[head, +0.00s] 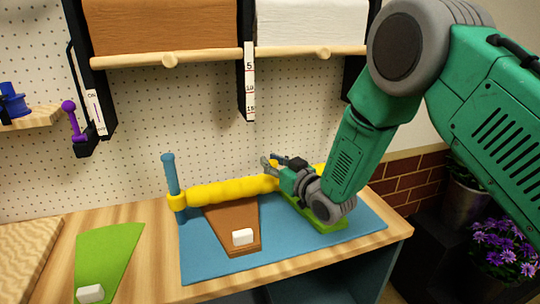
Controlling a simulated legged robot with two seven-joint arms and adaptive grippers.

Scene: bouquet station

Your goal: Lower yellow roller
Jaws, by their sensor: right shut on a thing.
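The yellow roller (232,190) is a long ribbed bar lying across the back of the blue mat (200,262). Its left end has a yellow collar around an upright blue post (171,174). The right part of the roller is mostly hidden by my right gripper (272,168), which comes in from the right. My right gripper is shut at the roller's right part; its exact hold is partly hidden. My left gripper is not in view.
A brown sheet (225,219) with a white block (243,237) lies in front of the roller. A green piece (325,219) lies under my right arm. Another green sheet (110,252) lies at left. Paper rolls (165,24) hang above. Purple flowers (500,245) stand at right.

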